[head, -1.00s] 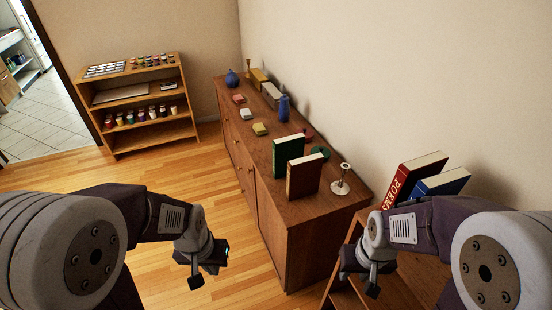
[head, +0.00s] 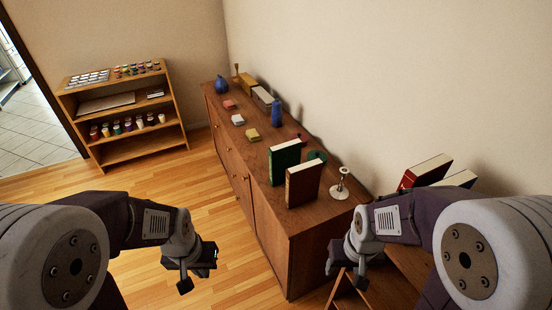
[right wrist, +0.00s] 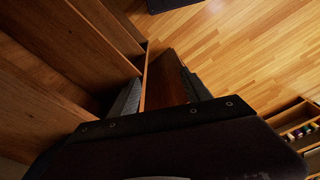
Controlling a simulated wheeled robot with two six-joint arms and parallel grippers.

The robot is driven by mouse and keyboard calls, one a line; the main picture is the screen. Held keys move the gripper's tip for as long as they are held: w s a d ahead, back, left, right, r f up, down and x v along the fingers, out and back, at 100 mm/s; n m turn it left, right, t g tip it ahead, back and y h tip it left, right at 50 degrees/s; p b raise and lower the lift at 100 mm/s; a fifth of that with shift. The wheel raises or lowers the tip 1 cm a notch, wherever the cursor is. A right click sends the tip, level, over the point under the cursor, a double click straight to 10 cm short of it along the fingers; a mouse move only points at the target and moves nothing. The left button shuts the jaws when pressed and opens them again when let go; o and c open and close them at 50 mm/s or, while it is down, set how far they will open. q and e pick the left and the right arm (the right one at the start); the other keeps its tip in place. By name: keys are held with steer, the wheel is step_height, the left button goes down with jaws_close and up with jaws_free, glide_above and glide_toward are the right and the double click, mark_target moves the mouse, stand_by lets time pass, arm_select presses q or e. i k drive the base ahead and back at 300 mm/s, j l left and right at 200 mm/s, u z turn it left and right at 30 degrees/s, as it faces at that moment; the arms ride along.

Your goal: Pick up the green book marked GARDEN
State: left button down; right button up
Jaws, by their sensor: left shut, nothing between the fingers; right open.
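A green book (head: 284,162) stands upright on the wooden sideboard (head: 240,155), just behind a brown book (head: 303,185). Its cover marking is too small to read. My left gripper (head: 197,268) is shut and empty, low in front of the sideboard and well short of the book. My right gripper (head: 345,272) is open and empty, near the sideboard's near right end and below the level of its top. In the right wrist view its fingers (right wrist: 160,95) have nothing between them; the green book does not show there.
A white candlestick (head: 341,184) stands right of the books, and a dark green object (head: 316,156) behind them. Blue vases and small boxes stand farther back. A red book (head: 424,171) is partly behind my right arm. A low shelf (head: 125,118) stands at the back left. Floor lies open left.

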mark_target(282, 157)
steer(key=i+j, duration=0.7)
steer(key=j, duration=0.25)
steer(key=i+j, duration=0.3)
steer(key=j, duration=0.2)
steer(key=i+l, duration=0.15)
steer(key=l, duration=0.15)
steer(key=i+l, duration=0.15)
steer(key=l, duration=0.15)
steer(key=j+u, duration=0.05)
